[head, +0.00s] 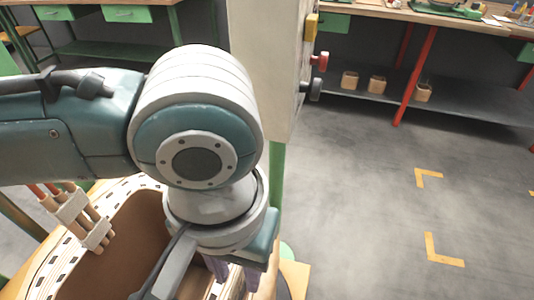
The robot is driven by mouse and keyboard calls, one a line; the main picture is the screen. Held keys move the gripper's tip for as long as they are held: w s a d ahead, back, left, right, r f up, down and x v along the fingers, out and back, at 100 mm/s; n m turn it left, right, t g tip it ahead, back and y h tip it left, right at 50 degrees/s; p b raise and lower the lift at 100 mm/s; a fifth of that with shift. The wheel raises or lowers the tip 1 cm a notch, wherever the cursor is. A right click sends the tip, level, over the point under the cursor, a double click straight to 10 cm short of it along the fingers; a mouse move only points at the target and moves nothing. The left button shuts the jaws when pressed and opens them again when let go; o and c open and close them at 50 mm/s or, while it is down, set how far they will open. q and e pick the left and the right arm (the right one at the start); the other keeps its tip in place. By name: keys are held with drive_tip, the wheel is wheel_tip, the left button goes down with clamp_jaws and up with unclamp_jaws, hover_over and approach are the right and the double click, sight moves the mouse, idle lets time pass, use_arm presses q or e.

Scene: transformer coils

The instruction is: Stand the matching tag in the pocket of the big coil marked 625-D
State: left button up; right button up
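A big coil (120,255) shows at the lower left, with a brown inner opening and a pale rim with dark slots. The mark 625-D is not visible on it. My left arm comes in from the left, and its wrist covers part of the coil. My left gripper (234,278) points down at the coil's right side. Only parts of its purple-grey fingers show below the wrist, so their opening and anything between them are hidden. No tag and no pocket can be made out. My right gripper is out of view.
Copper-coloured leads with pale blocks (75,212) rise at the coil's left. A pale cabinet (262,60) with red and black knobs stands behind my wrist. A workbench with a dark lower shelf (440,100) is at the back right. The floor with yellow corner marks (440,250) is clear.

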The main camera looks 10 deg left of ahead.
use_arm(q)
wheel_tip(320, 180, up, 10)
drive_tip(key=p, duration=0.2)
drive_tip(key=shift+p, duration=0.35)
drive_tip(key=shift+d, duration=0.1)
idle(0.3)
drive_tip(key=s+d+r+m+t+h+p, duration=0.2)
drive_tip(key=s+d+r+h+p, duration=0.1)
drive_tip(key=d+r+h+p, duration=0.15)
drive_tip(key=s+a+r+t+y+p, duration=0.1)
drive_tip(key=s+a+y+p, duration=0.15)
drive_tip(key=a, duration=0.55)
drive_tip(key=s+a+r+t+y+p, duration=0.1)
drive_tip(key=s+a+y+p, duration=0.15)
drive_tip(key=a, duration=0.45)
wheel_tip(320, 180, up, 38)
drive_tip(key=p, duration=3.7)
drive_tip(key=shift+h, duration=0.35)
